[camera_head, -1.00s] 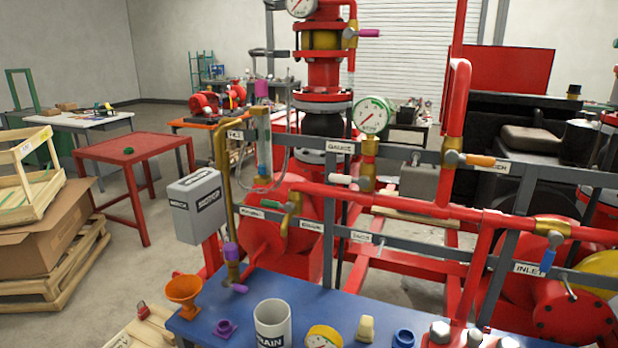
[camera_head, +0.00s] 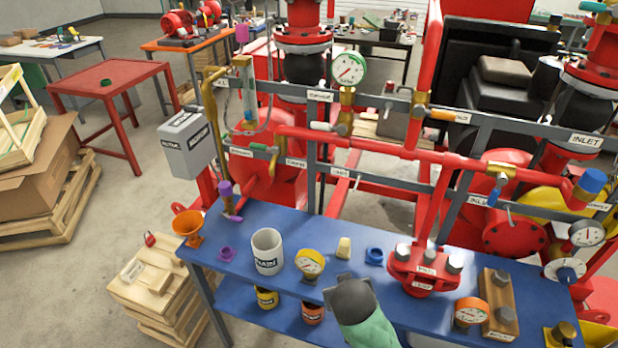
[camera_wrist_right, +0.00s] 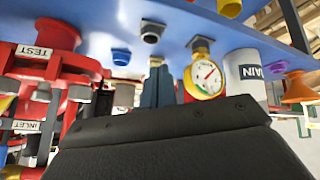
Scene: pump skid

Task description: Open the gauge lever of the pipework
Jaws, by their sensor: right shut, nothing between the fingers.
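The gauge lever (camera_head: 321,126) has a pale handle and points left from a brass valve (camera_head: 345,121). The valve sits on the red pipework below a round white gauge (camera_head: 349,69), with a GAUGE label (camera_head: 319,96) to its upper left. My right gripper (camera_head: 348,290) is low over the front of the blue bench, well below and apart from the lever. In the right wrist view its dark fingers (camera_wrist_right: 159,86) are together and empty. That view does not clearly show the lever. My left gripper is out of view.
The blue bench (camera_head: 292,222) carries a white mug (camera_head: 267,251), a yellow gauge (camera_head: 310,263), an orange funnel (camera_head: 188,227) and a red flanged fitting (camera_head: 424,270). Grey rails and an orange-handled valve (camera_head: 450,115) flank the lever. Wooden crates (camera_head: 160,285) stand at front left.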

